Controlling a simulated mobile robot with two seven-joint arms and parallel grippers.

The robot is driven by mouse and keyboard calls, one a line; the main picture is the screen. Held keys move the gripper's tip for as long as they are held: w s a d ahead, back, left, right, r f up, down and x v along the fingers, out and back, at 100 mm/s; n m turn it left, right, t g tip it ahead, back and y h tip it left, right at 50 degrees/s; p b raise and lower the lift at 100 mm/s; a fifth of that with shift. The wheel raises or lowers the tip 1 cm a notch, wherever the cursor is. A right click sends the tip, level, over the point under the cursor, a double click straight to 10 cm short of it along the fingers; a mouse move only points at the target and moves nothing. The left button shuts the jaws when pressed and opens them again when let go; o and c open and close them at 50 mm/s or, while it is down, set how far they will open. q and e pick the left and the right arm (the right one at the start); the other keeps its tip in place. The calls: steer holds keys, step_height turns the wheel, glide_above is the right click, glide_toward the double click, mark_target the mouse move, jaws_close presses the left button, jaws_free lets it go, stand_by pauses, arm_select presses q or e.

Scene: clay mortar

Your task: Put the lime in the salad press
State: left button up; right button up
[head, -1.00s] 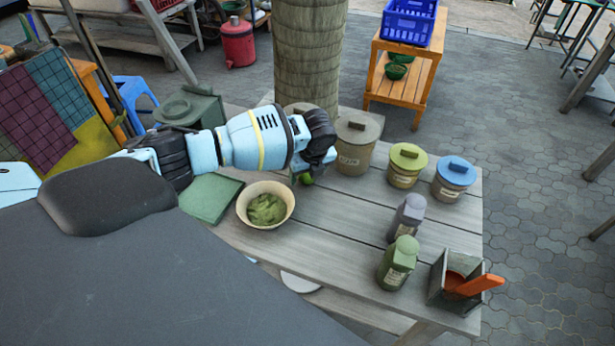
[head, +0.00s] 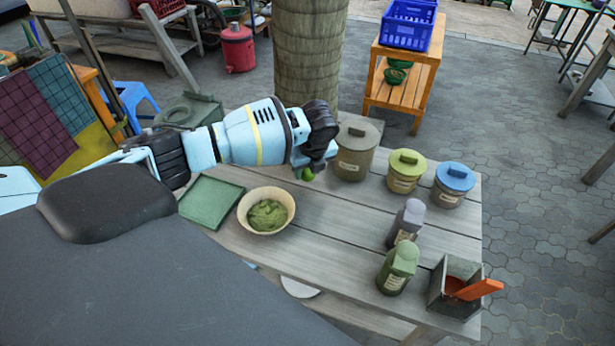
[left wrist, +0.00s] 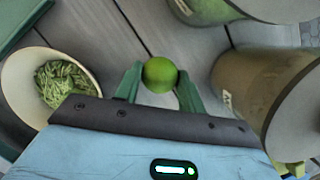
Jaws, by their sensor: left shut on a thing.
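My left gripper (head: 304,168) is shut on the green lime (head: 308,174). In the left wrist view the lime (left wrist: 160,74) sits between the two green fingertips, over the grey table planks. In the head view it is right of and beyond a cream bowl (head: 243,211) that holds shredded green food. The bowl (left wrist: 20,90) also shows at the left of the left wrist view. This bowl is the likeliest salad press, but I cannot tell for certain. My right gripper is not in view.
A brown lidded canister (head: 352,160) stands close right of my left gripper. Yellow-green (head: 405,172) and blue-lidded (head: 452,184) canisters stand farther right. A green tray (head: 210,203) lies left of the bowl. Two bottles (head: 408,222) (head: 397,268) stand near the front. Planks right of the bowl are clear.

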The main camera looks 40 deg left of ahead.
mark_target(308, 169)
arm_select(q)
step_height(308, 169, up, 6)
steer(key=shift+r, duration=0.2)
stand_by(0.4)
